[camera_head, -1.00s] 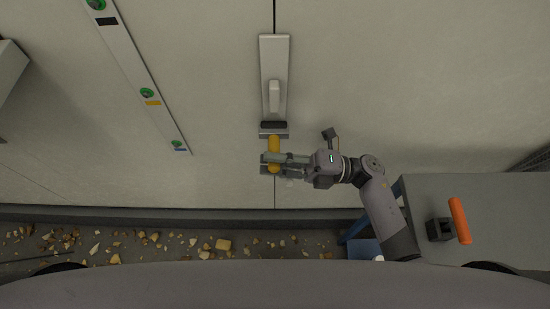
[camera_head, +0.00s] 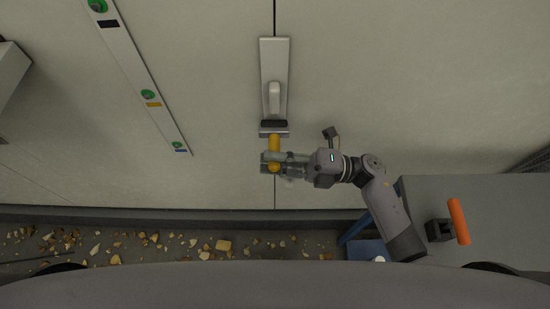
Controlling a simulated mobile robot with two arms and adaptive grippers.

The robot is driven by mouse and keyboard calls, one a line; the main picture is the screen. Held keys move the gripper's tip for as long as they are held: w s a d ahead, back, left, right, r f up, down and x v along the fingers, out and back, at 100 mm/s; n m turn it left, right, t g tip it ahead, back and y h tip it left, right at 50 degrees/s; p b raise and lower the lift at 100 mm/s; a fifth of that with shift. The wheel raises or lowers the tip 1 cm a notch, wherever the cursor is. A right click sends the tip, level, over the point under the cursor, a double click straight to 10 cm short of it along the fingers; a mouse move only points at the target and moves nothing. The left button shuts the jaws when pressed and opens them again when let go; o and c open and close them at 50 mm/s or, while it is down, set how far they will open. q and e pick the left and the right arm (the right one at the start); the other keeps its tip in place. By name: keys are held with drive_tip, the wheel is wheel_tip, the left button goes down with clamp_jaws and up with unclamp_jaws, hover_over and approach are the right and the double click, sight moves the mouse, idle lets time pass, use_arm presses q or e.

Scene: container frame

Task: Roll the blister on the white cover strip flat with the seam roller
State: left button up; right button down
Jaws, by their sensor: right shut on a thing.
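The white cover strip (camera_head: 266,60) lies upright in the picture along the dark seam of the pale wall panels. The blister (camera_head: 274,99) is a long raised bump on its lower middle part. The seam roller has a yellow handle (camera_head: 274,141) and a dark roller (camera_head: 273,124). The roller lies across the strip near its lower end, just below the blister. My right gripper (camera_head: 270,163) is shut on the yellow handle below the strip. The gripper fingers hide part of the handle. My left gripper is not in view.
A grey table (camera_head: 480,205) at the right holds an orange-handled tool (camera_head: 459,221). A long level-like bar (camera_head: 139,73) with green dots is on the wall to the left. Stony rubble (camera_head: 120,245) lies along the floor below. The wall around the strip is clear.

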drive_tip(key=shift+r, duration=0.25)
drive_tip(key=shift+r+p, duration=1.15)
drive_tip(key=shift+r, duration=0.2)
drive_tip(key=shift+f+b, duration=2.55)
drive_tip(key=shift+f, duration=0.05)
drive_tip(key=shift+s+a+f+b, duration=0.15)
drive_tip(key=shift+a+f+b, duration=0.25)
drive_tip(key=shift+f+b, duration=0.15)
drive_tip(key=shift+w+d+r+p, duration=0.15)
drive_tip(key=shift+r+p, duration=0.25)
drive_tip(key=shift+r, duration=0.05)
drive_tip(key=shift+w+d+r+p, duration=0.1)
drive_tip(key=shift+d+r+p, duration=0.05)
drive_tip(key=shift+r+p, duration=0.3)
drive_tip(key=shift+d+r+p, duration=0.3)
drive_tip(key=shift+r, duration=0.25)
drive_tip(key=shift+a+r, duration=0.1)
drive_tip(key=shift+r, duration=0.3)
drive_tip(key=shift+r+p, duration=1.3)
drive_tip(key=shift+r, duration=0.1)
drive_tip(key=shift+s+a+f+b, duration=0.1)
drive_tip(key=shift+f+b, duration=1.4)
drive_tip(key=shift+f, duration=0.25)
